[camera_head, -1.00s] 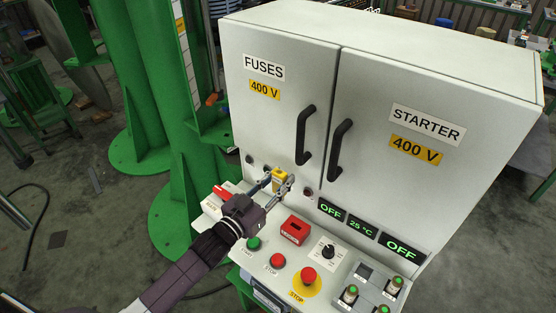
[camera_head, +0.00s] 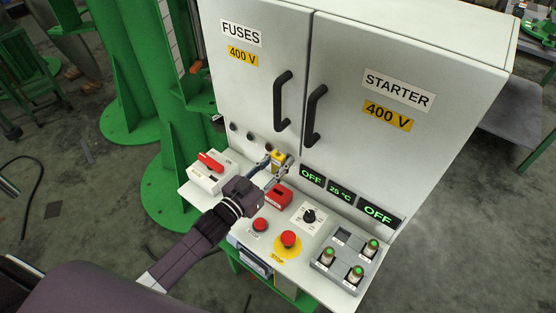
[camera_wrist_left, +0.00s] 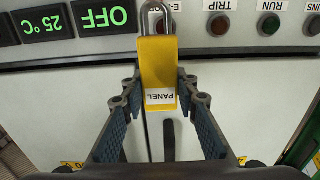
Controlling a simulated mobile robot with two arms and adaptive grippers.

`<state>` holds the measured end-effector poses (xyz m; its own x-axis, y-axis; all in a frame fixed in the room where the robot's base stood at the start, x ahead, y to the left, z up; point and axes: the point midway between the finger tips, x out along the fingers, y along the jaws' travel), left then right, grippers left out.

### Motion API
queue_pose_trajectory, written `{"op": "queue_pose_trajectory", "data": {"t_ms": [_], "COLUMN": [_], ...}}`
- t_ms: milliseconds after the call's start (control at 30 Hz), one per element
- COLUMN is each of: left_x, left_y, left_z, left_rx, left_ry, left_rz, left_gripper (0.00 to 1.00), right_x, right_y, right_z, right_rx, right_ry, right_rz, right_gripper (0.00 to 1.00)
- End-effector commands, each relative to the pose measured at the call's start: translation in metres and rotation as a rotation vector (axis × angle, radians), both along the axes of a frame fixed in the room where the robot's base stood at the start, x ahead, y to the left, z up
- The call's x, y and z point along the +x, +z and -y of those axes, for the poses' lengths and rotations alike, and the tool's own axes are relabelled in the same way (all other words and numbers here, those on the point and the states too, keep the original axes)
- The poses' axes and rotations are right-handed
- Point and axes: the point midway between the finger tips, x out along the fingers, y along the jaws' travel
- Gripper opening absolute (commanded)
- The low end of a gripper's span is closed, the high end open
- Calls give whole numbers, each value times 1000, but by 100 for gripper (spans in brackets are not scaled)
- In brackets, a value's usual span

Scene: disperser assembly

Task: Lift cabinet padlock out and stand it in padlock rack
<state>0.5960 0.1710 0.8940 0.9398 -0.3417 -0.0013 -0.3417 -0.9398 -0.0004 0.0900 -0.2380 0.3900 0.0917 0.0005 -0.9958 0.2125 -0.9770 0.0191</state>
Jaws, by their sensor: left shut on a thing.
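The yellow padlock (camera_head: 278,158) is between the fingertips of my left gripper (camera_head: 276,165), in front of the cabinet's lower face and above the panel. In the left wrist view the padlock (camera_wrist_left: 159,72) shows its steel shackle and a white PANEL label, upside down in the picture. My left gripper (camera_wrist_left: 157,95) is shut on the sides of its body. A small red box (camera_head: 280,194) with a dark slot stands on the panel close to the gripper, partly covered by it. I cannot tell for sure that it is the padlock rack. My right gripper is not in view.
A red-handled switch (camera_head: 211,161) is at the panel's left. Red stop buttons (camera_head: 289,239), a dial (camera_head: 309,215) and a grey tray (camera_head: 344,261) with green-topped parts lie to the right. Black door handles (camera_head: 282,101) jut out above the gripper.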

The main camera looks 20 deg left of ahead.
Motion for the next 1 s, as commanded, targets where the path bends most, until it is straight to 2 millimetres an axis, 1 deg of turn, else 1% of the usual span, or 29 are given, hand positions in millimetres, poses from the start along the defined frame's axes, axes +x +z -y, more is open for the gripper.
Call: {"op": "queue_pose_trajectory", "data": {"t_ms": [33, 300, 500, 800, 1000], "left_x": [0, 0, 0, 0, 0], "left_y": [-7, -34, -48, -49, -49], "left_z": [0, 0, 0, 0, 0], "left_rx": [-1, -1, 0, 0, -1], "left_ry": [0, -1, 0, -1, 0], "left_rz": [1, 2, 2, 3, 2], "left_gripper": [0, 0, 0, 0, 0], "right_x": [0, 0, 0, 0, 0], "right_y": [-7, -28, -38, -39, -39], "right_z": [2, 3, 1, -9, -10], "right_rx": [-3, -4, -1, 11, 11], "right_ry": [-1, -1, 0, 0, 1], "right_rz": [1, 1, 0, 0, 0], "right_gripper": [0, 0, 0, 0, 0]}}
